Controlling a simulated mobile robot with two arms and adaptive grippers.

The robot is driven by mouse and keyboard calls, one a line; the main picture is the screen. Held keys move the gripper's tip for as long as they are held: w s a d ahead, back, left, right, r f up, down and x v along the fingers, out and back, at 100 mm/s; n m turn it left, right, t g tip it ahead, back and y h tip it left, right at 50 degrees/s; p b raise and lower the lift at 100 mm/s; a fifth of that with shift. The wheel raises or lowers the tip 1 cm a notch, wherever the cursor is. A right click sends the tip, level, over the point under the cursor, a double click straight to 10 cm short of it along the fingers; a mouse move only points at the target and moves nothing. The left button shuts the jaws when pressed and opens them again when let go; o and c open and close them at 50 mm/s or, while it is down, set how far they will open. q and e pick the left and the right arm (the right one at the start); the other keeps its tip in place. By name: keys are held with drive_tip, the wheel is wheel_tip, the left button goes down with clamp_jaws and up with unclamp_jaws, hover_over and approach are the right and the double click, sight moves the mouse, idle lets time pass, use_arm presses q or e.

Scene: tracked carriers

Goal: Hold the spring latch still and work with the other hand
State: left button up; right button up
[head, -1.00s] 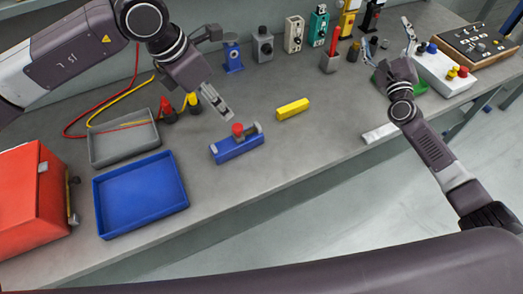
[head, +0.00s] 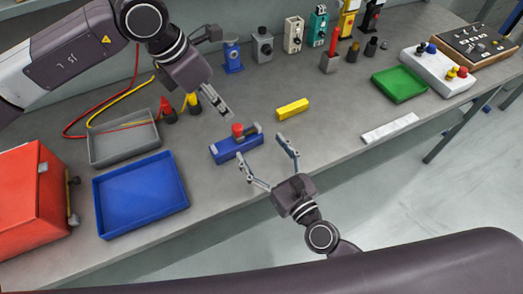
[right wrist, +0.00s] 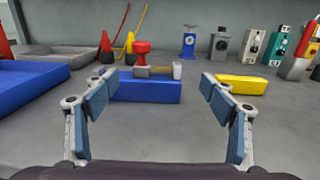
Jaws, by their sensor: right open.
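The spring latch looks to be the blue block (head: 236,150) with a red knob and a grey bar on top, on the grey bench. It also shows in the right wrist view (right wrist: 148,90), upright between my fingers' lines of sight. My left gripper (head: 225,113) points down just behind the latch, apart from it in the picture. Its fingers are seen edge-on, so their opening is unclear. My right gripper (head: 262,156) is wide open and empty, in front of the latch near the bench's front edge, with its fingers toward the block.
A yellow block (head: 293,109) lies right of the latch. A blue tray (head: 184,186) and grey tray (head: 124,161) stand left, beside a red box (head: 22,200). A green tray (head: 400,99) and white strip (head: 390,128) are right. Several devices line the back.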

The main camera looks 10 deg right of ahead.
drive_tip(key=shift+a+f, duration=0.1)
drive_tip(key=shift+a, duration=0.15)
drive_tip(key=x, duration=1.1)
drive_tip(key=shift+w+a, duration=0.15)
drive_tip(key=shift+w, duration=0.15)
drive_tip(key=c, duration=2.1)
clamp_jaws()
